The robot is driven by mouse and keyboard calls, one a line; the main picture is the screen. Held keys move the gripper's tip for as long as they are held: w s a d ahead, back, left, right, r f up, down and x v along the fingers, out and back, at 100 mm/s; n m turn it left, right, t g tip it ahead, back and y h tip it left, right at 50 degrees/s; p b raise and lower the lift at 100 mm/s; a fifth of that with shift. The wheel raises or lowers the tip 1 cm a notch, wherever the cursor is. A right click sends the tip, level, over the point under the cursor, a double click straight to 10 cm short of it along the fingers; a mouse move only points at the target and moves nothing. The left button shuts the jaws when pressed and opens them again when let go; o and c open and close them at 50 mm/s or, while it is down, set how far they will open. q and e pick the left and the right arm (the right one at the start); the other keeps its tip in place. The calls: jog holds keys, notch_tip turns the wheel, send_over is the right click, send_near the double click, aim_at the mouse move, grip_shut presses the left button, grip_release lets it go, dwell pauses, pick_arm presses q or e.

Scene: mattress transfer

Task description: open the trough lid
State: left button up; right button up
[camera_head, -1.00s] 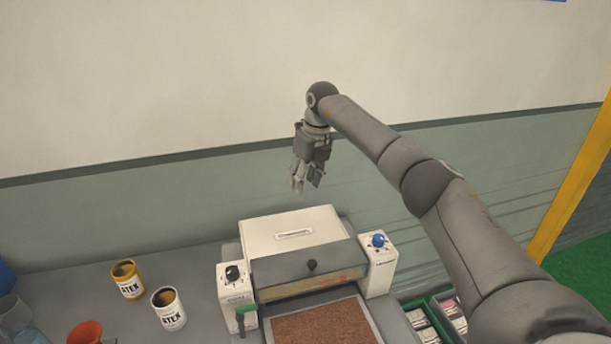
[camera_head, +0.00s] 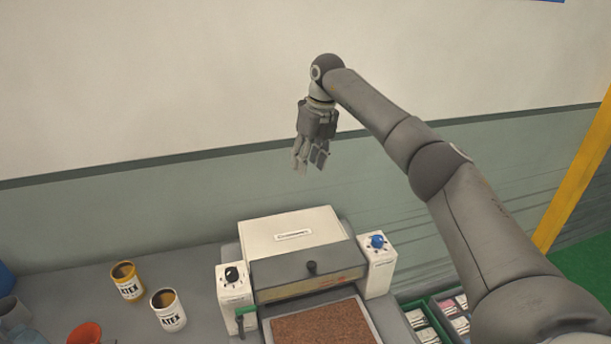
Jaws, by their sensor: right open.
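The trough is a white and grey machine on the table, and its grey front lid (camera_head: 285,272) has a dark round knob (camera_head: 311,267) on it. The lid looks shut, lying across the front of the white housing (camera_head: 285,228). My right gripper (camera_head: 309,162) is open and empty, pointing down in the air above and behind the machine in the picture, clear of the lid and knob. My left gripper does not show.
A brown granular bed (camera_head: 320,325) lies in front of the lid. White posts with a black knob (camera_head: 232,275) and a blue knob (camera_head: 377,242) flank it. Two paint cans (camera_head: 127,282) (camera_head: 168,310) and an orange cup (camera_head: 86,334) stand left. Green crates (camera_head: 425,318) stand right.

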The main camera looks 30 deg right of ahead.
jog(key=r, duration=0.5)
jog(key=shift+s+d+r, duration=0.25)
jog(key=shift+s+d, duration=0.05)
jog(key=shift+s, duration=0.1)
